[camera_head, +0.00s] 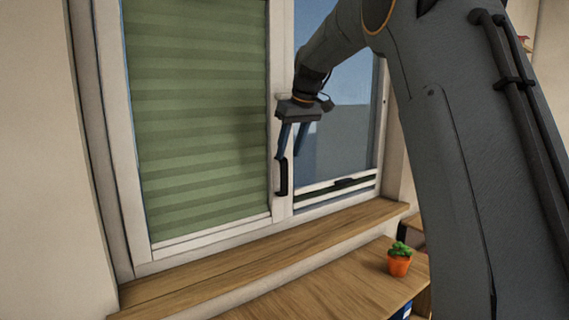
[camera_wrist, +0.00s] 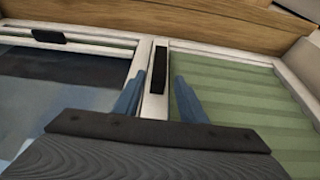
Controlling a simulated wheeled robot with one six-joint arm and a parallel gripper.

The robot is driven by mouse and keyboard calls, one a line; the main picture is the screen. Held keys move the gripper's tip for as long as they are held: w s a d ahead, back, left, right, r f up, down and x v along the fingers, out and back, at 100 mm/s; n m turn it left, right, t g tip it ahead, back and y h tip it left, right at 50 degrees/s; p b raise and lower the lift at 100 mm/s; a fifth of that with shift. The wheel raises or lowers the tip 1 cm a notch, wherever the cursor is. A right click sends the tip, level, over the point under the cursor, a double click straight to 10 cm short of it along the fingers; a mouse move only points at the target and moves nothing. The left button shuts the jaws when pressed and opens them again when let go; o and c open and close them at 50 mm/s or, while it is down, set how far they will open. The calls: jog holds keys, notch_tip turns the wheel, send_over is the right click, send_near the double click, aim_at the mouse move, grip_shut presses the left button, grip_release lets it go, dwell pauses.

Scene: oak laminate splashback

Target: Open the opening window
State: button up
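The window has a left sash (camera_head: 272,120) with a green pleated blind (camera_head: 195,110) and a right pane (camera_head: 345,140) showing blue and grey. The left sash looks closed in its frame. A black upright handle (camera_head: 281,178) is on the white post between the two panes; it also shows in the wrist view (camera_wrist: 160,68). My gripper (camera_head: 290,156) is open, its blue fingers pointing down near the handle's upper end. In the wrist view my gripper (camera_wrist: 160,78) has one finger on each side of the handle, with gaps. I cannot tell the depth between them.
A wooden sill (camera_head: 270,247) runs below the window, with a wooden surface (camera_head: 345,290) in front. A small green plant in an orange pot (camera_head: 399,263) stands there at the right. A black bar (camera_head: 345,183) is on the right pane's lower frame. The sill looks clear.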

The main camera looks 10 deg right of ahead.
aim_at(285, 165)
jog(key=shift+p+x, duration=1.1)
jog(key=shift+x, duration=2.7)
jog(key=shift+w+r, duration=0.1)
jog(key=shift+w, duration=0.05)
grip_shut()
